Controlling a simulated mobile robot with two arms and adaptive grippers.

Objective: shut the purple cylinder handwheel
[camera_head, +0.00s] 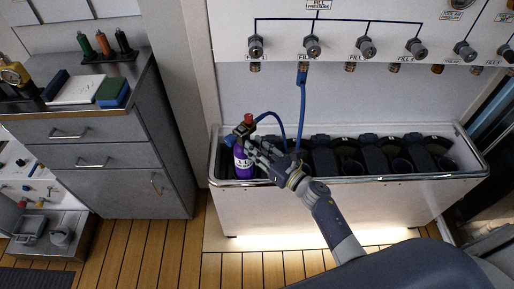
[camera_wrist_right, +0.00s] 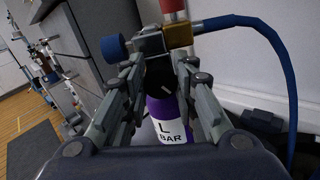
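The purple cylinder (camera_head: 243,163) stands upright at the left end of the white trough, with a white label; its label also shows in the right wrist view (camera_wrist_right: 170,130). A valve block with a brass fitting (camera_wrist_right: 179,36) sits on top. The blue round handwheel (camera_head: 229,140) sticks out from the valve's left side, and it shows in the wrist view (camera_wrist_right: 114,47). My right gripper (camera_head: 253,150) is beside the cylinder's upper part. In the wrist view its fingers (camera_wrist_right: 160,70) are apart, with the cylinder's dark top between and beyond them. Contact cannot be told. My left gripper is not in view.
A blue hose (camera_head: 302,100) runs from the fill panel (camera_head: 285,40) to the valve. The trough's front rim (camera_head: 350,180) and several dark slots lie to the right. A grey drawer cabinet (camera_head: 110,150) stands left. A red knob (camera_head: 249,118) tops the valve.

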